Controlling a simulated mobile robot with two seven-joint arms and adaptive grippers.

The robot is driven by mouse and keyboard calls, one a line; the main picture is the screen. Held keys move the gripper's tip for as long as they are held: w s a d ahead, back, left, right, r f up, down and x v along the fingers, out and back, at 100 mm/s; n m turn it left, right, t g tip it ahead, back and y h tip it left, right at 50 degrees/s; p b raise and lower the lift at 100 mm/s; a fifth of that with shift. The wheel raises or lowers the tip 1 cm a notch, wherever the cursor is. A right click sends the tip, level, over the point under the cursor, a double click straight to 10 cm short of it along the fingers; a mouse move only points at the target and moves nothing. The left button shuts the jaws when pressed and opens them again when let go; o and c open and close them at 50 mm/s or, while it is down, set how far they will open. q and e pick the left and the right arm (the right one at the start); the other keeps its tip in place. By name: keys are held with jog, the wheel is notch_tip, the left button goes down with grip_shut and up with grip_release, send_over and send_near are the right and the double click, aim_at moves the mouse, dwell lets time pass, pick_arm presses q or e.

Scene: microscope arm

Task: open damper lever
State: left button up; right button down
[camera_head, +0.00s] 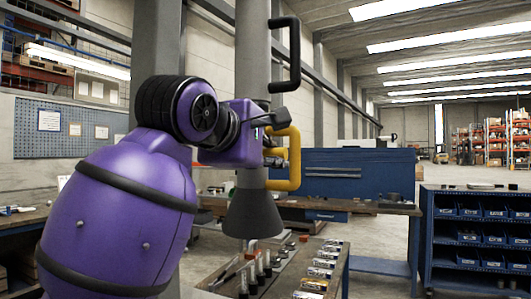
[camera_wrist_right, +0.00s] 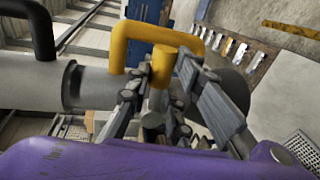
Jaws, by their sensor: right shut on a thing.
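In the head view the right gripper (camera_head: 273,156) is small and partly hidden behind the purple hand and the lever. My left gripper is not in view.
A black handle (camera_head: 294,55) sits higher on the pipe. Below the hood stands a bench with several small items (camera_head: 318,272). A blue cabinet (camera_head: 360,172) stands behind, and a rack of blue bins (camera_head: 480,235) is at the right. The aisle between them looks clear.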

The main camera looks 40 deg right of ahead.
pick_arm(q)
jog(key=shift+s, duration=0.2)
pick_arm(e)
jog(key=c, duration=1.5)
grip_release()
jog(key=shift+c, duration=0.2)
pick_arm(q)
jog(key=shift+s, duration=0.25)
pick_arm(e)
jog(key=shift+s+a, duration=0.1)
jog(key=shift+a, duration=0.15)
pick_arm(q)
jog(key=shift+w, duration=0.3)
pick_arm(e)
jog(key=v, duration=1.1)
jog(key=shift+a, duration=0.25)
jog(key=shift+r, duration=0.1)
